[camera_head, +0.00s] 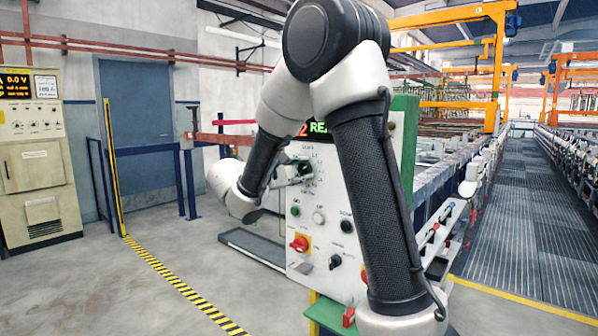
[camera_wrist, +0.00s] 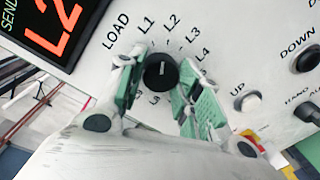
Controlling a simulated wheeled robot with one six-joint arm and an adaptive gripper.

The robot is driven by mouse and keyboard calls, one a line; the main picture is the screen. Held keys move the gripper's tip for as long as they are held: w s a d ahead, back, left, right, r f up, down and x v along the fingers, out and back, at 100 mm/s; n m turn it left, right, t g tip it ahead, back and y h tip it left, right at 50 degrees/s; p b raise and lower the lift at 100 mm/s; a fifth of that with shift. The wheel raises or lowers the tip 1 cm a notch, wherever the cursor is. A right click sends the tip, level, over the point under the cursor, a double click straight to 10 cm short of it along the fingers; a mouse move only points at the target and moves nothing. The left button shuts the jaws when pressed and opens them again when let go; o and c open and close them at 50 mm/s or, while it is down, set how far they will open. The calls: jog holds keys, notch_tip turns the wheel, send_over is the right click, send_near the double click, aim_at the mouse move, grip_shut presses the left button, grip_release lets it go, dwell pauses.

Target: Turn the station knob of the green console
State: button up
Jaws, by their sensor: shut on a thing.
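The green console (camera_head: 330,222) has a white front panel with green edges and stands in the middle of the head view, partly hidden by my arm. Its black round station knob (camera_wrist: 161,70) is in the upper middle of the wrist view, ringed by labels LOAD, L1, L2, L3, L4 and others partly covered. I cannot tell which label the knob points at. My gripper (camera_wrist: 163,78) has its green-padded fingers on both sides of the knob and is shut on it. In the head view my gripper (camera_head: 299,172) is at the panel's upper left, below the display.
The display (camera_wrist: 62,22) shows red characters, partly cut off. Near the knob are an UP button (camera_wrist: 248,101) and a black DOWN button (camera_wrist: 306,59). A red knob (camera_head: 299,243) is lower on the panel.

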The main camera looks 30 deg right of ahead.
jog(key=m, duration=0.6)
dwell(0.3)
jog(key=shift+m, duration=0.3)
jog(key=o, duration=1)
jog(key=shift+o, duration=0.2)
jog(key=v, duration=1.2)
jog(key=shift+s, duration=0.25)
jog(key=shift+r, duration=0.1)
